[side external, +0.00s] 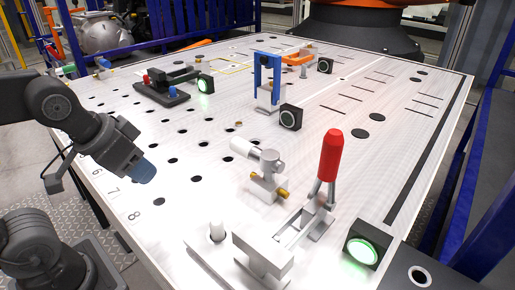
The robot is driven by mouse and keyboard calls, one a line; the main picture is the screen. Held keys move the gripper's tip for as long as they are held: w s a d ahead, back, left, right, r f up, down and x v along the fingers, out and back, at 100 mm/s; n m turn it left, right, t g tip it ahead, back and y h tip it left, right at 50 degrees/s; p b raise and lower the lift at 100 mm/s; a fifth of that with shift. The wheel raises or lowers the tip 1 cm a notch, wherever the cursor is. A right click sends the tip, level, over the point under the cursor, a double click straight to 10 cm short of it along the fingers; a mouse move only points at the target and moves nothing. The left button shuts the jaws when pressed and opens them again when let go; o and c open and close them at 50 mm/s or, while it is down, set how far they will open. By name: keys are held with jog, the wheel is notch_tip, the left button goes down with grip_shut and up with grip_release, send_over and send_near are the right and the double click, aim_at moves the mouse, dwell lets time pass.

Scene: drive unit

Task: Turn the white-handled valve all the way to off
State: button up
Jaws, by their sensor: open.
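The white-handled valve (268,178) stands on the work table in the middle of the side external view. Its white cylindrical handle (246,148) points to the upper left, and brass fittings show at its base. My gripper (143,172) is at the left, above the table's left edge and well apart from the valve. Its blue-grey end points down and right. I see nothing held at it, and the two fingers are hard to tell apart from this angle.
A red-handled toggle clamp (331,155) stands close right of the valve. A lit green button (362,250) is at the front right. The holed table area left of the valve is clear.

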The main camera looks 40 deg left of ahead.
dwell(0.3)
jog(key=shift+o, duration=1.5)
jog(key=w+d+r+m+g, duration=0.1)
jog(key=w+d+r+m, duration=0.1)
jog(key=w+r+m, duration=0.4)
jog(key=shift+w+m, duration=0.55)
jog(key=shift+m, duration=0.15)
jog(key=m+g, duration=0.2)
jog(key=m, duration=0.8)
send_near(246, 144)
notch_tip(246, 144, up, 3)
jog(key=s, duration=0.2)
jog(key=x, duration=0.9)
jog(key=w+x, duration=0.1)
jog(key=x, duration=0.3)
jog(key=shift+w+f, duration=0.2)
jog(key=shift+f, duration=0.05)
grip_shut()
